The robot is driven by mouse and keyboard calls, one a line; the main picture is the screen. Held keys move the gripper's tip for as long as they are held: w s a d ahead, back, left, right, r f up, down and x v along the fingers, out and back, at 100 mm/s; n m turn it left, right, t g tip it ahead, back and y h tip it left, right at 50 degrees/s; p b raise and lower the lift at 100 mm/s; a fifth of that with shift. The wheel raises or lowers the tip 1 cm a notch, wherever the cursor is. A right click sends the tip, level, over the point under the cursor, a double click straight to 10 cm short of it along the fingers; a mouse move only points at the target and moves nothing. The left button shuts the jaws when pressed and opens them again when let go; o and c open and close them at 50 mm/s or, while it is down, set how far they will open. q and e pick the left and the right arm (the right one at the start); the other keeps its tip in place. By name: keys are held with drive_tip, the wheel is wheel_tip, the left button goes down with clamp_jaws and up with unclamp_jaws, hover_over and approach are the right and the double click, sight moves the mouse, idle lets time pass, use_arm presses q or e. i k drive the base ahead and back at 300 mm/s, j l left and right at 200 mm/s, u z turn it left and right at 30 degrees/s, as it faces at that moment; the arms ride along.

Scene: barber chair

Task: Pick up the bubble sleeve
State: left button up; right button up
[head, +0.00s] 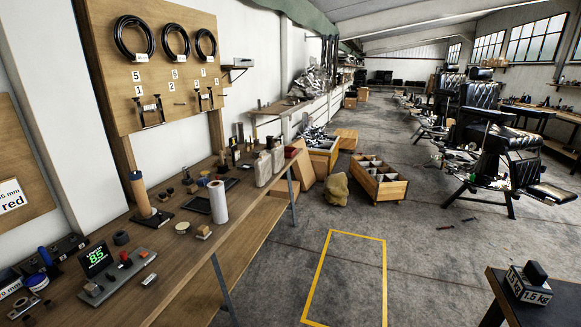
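No thing in the head view is plainly marked as the bubble sleeve. A white upright cylinder (217,203), perhaps a roll of wrap, stands on the wooden workbench (190,245) at the left; I cannot tell whether it is the sleeve. A tan cylinder on a dark base (140,195) stands farther left on the bench, near the wall. Neither of my grippers shows in this view.
A control box with a green display (97,257) and small parts crowd the bench. Wooden crates (379,182) and a tan sack (337,189) lie on the floor. Barber chairs (490,140) stand right. A dark table with weights (530,284) is front right. The yellow-outlined floor (345,285) is clear.

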sight(263, 166)
drive_tip(key=i+z, duration=0.25)
drive_tip(key=i, duration=0.15)
drive_tip(key=i+z, duration=0.3)
drive_tip(key=i, duration=0.95)
drive_tip(key=i+l+u, duration=0.25)
drive_tip(key=i+u, duration=0.15)
drive_tip(key=i, duration=0.3)
drive_tip(key=i+l+u, duration=0.45)
drive_tip(key=i, duration=0.2)
drive_tip(key=i+l+u, duration=0.4)
drive_tip(key=i+l, duration=0.15)
drive_tip(key=l, duration=0.15)
